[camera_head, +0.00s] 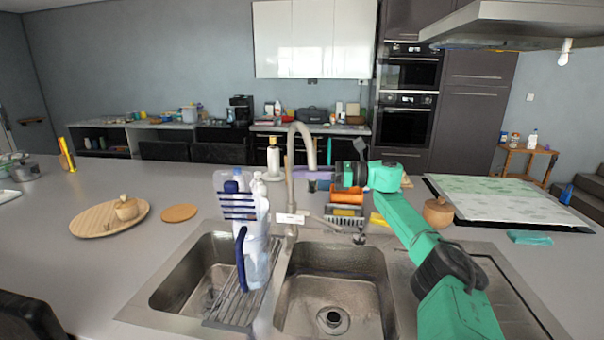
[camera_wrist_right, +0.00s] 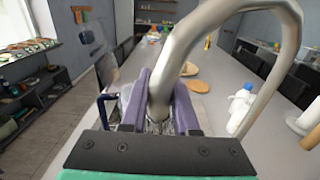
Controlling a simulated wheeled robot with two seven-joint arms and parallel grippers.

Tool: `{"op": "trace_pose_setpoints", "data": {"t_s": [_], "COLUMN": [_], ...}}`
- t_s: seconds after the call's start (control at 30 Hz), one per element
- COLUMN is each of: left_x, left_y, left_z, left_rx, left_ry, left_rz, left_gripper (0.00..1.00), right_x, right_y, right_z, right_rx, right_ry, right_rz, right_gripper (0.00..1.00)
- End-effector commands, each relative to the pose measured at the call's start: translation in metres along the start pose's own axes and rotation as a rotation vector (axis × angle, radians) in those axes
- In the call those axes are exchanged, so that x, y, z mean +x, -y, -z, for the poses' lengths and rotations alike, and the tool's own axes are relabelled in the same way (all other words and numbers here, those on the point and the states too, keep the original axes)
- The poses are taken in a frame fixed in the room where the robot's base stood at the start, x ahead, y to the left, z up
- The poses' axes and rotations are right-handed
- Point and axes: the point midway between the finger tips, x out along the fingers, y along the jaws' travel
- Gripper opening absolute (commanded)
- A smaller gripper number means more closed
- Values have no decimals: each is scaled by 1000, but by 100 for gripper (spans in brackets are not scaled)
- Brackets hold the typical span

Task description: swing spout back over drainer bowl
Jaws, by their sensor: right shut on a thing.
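The tall metal tap (camera_head: 291,195) stands at the back of the sink between the two bowls. Its curved spout (camera_head: 303,130) arches over to the right in the head view. My right gripper (camera_head: 312,174) is shut on the spout's end, coming from the right. In the right wrist view the purple fingers (camera_wrist_right: 160,110) press on both sides of the spout (camera_wrist_right: 190,38). The left bowl (camera_head: 190,275) has a slatted drainer rack (camera_head: 232,312) along its right side. The right bowl (camera_head: 335,285) is empty, with a drain. My left gripper is out of view.
Bottles (camera_head: 258,245) and a blue brush (camera_head: 240,258) stand by the rack, left of the tap. A caddy (camera_head: 345,222) with an orange item sits behind the right bowl. A round wooden board (camera_head: 95,222) lies on the left counter, where there is clear room.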

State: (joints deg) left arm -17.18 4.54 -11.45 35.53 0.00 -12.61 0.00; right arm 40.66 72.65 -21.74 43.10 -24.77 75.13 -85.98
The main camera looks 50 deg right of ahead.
Motion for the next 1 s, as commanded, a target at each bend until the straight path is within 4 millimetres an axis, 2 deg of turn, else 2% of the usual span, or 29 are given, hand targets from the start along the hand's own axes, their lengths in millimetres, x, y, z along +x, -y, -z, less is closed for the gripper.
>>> {"op": "trace_pose_setpoints", "data": {"t_s": [0.03,0.07,0.1,0.13,0.43,0.57,0.67,0.83,0.93,1.0], "left_x": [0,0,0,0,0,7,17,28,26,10], "left_y": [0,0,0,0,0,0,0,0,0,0], "left_z": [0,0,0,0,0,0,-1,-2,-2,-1], "left_rx": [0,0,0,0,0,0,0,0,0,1], "left_ry": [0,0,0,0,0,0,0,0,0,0], "left_rz": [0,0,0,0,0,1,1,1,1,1], "left_gripper": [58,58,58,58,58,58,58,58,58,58], "right_x": [0,0,0,0,-1,-10,-26,-66,-92,-114], "right_y": [0,0,0,0,0,0,0,0,0,0], "right_z": [-1,-1,-1,-1,0,2,4,2,-1,-9], "right_rx": [-1,-1,-1,-1,-1,-1,-3,-2,-2,-1], "right_ry": [1,1,1,1,1,1,0,2,3,5], "right_rz": [-2,-2,-1,-1,0,1,3,5,6,7], "right_gripper": [0,36,51,58,58,58,58,58,58,58]}}
